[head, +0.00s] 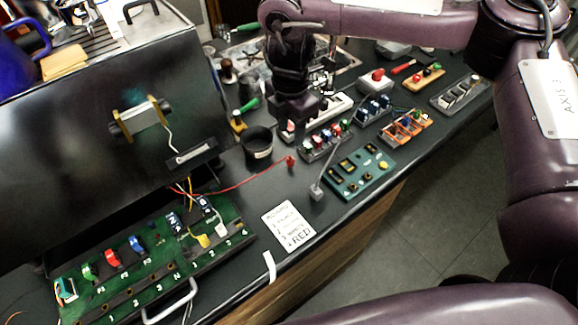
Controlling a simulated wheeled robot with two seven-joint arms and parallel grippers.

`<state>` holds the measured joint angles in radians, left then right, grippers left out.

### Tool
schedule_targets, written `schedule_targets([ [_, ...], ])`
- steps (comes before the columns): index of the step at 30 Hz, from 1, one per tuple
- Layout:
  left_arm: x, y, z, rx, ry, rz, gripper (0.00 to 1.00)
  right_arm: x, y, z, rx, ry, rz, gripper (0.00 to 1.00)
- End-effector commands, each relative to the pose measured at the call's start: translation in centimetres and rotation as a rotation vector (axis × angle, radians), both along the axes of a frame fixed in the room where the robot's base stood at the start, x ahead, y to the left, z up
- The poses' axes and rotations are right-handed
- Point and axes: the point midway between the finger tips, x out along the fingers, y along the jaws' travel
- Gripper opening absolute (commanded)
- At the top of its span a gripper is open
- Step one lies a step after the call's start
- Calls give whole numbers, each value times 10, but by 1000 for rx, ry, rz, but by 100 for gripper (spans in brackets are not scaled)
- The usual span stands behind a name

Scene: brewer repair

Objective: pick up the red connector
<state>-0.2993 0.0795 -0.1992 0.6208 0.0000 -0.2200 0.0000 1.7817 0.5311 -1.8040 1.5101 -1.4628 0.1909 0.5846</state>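The red connector (290,162) is a small red plug at the end of a red wire. It lies on the dark counter, right of the black cup, and the wire runs left to the open machine. My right gripper (290,123) points down over the counter, beyond the connector in the picture and apart from it. Its fingertips are dark and hard to make out, so I cannot tell if it is open or shut. My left gripper is not in view.
A black cup (257,146) stands left of the connector. A grey plug (317,190) and a teal board (358,174) lie to the right. A white note card (288,226) lies nearer. The green circuit panel (150,262) is at lower left. Several small racks crowd the counter's right part.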

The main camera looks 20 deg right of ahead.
Motion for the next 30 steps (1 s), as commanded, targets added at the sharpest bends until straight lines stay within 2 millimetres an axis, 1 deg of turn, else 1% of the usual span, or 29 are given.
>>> schedule_targets([
  [1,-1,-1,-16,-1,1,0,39,1,1,-15,2,-2,1,40],
  [5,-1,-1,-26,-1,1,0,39,1,1,-25,3,-4,2,40],
  [8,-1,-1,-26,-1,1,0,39,1,2,-30,3,-3,3,40],
  [17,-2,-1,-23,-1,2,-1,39,1,0,-58,4,-2,3,40],
  [22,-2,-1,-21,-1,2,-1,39,2,-3,-82,4,1,2,40],
  [25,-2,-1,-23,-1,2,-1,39,2,-2,-95,4,0,3,40],
  [30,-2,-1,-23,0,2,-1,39,3,-3,-102,4,-4,4,40],
])
